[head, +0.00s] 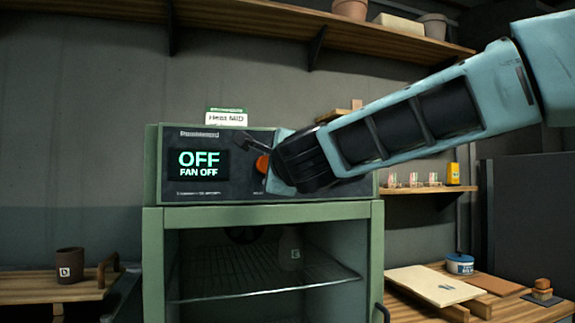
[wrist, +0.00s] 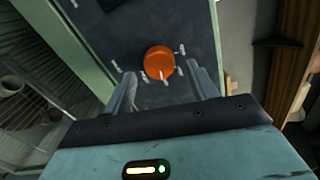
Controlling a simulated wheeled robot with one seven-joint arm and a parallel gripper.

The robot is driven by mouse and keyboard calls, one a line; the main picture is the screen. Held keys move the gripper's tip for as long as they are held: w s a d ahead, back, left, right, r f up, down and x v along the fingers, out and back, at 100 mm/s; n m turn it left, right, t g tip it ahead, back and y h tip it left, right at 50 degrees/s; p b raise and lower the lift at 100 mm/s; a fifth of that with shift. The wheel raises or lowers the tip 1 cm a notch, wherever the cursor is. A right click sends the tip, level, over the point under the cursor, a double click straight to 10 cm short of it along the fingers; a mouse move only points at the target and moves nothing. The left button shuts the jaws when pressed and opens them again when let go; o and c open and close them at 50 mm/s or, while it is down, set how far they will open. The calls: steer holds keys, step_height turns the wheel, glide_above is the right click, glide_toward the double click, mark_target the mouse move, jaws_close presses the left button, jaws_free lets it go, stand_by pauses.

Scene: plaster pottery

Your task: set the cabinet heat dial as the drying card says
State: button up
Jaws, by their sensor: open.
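The green drying cabinet (head: 152,245) has a dark control panel whose display (head: 199,164) reads "OFF" and "FAN OFF". The drying card (head: 226,118) stands on top; its small text appears to read "Heat MID". The orange heat dial (head: 263,163) is partly covered by my gripper in the head view. In the wrist view the dial (wrist: 158,60) shows whole, its white pointer mark toward the bottom of the picture, with small unreadable marks around it. My gripper (wrist: 160,75) is open, its fingers either side of the dial with visible gaps. Depth to the dial is unclear.
Below the panel is the cabinet's open-looking chamber with a wire rack (head: 265,283) and a pale vessel (head: 290,248). A wooden bench (head: 405,310) with boards is at right. A brown cup (head: 70,265) stands at left. A shelf (head: 270,30) runs above.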

steer(key=b+v, duration=0.2)
steer(key=v, duration=1.4)
steer(key=shift+w, duration=0.1)
steer(key=s+a+f+n+g+y+p, duration=0.1)
steer(key=s+a+f+n+g, duration=0.1)
steer(key=s+f+n+g, duration=0.45)
steer(key=s+a+f+n+g+y+p, duration=0.1)
steer(key=a+f+n+g+y, duration=0.15)
steer(key=f+n, duration=0.8)
steer(key=s+d+f+n+g+h+p, duration=0.1)
steer(key=s+d+f+n+g+h, duration=0.2)
steer(key=s+d+f, duration=0.4)
steer(key=s+d+f+n+g+h+p, duration=0.1)
steer(key=s+d+f+n+g+h, duration=0.3)
steer(key=s+d+f, duration=0.4)
step_height(320, 180, down, 4)
steer(key=shift+s+d+f+g+h, duration=0.25)
steer(key=shift+g+h, duration=0.2)
steer(key=shift+g, duration=0.25)
